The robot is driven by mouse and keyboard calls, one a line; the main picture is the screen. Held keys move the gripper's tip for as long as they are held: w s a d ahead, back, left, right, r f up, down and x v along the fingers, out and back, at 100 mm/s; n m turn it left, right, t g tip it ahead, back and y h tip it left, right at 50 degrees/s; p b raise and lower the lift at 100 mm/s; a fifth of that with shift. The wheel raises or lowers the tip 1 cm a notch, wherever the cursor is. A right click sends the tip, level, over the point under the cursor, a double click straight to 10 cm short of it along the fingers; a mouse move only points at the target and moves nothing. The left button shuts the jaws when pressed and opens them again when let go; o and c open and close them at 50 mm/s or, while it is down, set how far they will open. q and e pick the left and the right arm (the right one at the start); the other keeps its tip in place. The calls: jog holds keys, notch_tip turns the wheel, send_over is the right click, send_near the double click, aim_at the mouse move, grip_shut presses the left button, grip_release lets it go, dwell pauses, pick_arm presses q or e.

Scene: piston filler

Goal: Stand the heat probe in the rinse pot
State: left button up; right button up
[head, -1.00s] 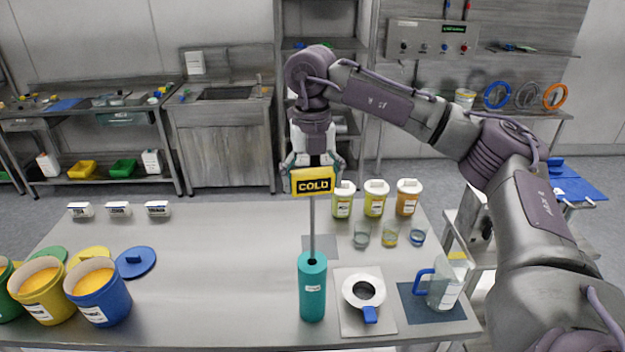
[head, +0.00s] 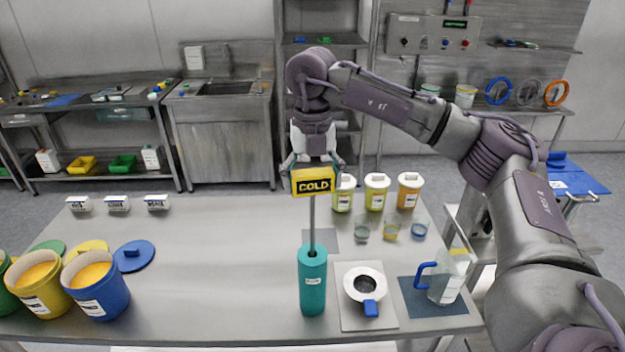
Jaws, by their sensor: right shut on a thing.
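The heat probe (head: 313,182) has a yellow block marked COLD at the top and a thin metal rod pointing straight down. My right gripper (head: 312,168) is shut on the yellow block from above. The rinse pot (head: 312,285) is a tall teal cylinder with a small label, at the table's front middle. The rod's lower end meets the pot's mouth and seems to be in the opening; how deep it reaches is hidden. The block is well above the pot. My left gripper is out of view.
A white funnel-like ring with a blue handle (head: 369,287) and a jug (head: 447,277) stand right of the pot. Lidded jars (head: 376,193) and small glasses (head: 390,230) are behind. Open tubs (head: 95,285) stand left. The table's (head: 220,260) left middle is clear.

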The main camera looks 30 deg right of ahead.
notch_tip(320, 180, down, 8)
jog(key=b, duration=0.5)
jog(key=shift+b, duration=0.35)
dwell(0.6)
jog(key=shift+f+b, duration=3.3)
jog(key=shift+f, duration=1.4)
jog(key=o, duration=1)
jog(key=shift+o, duration=0.2)
notch_tip(320, 180, up, 12)
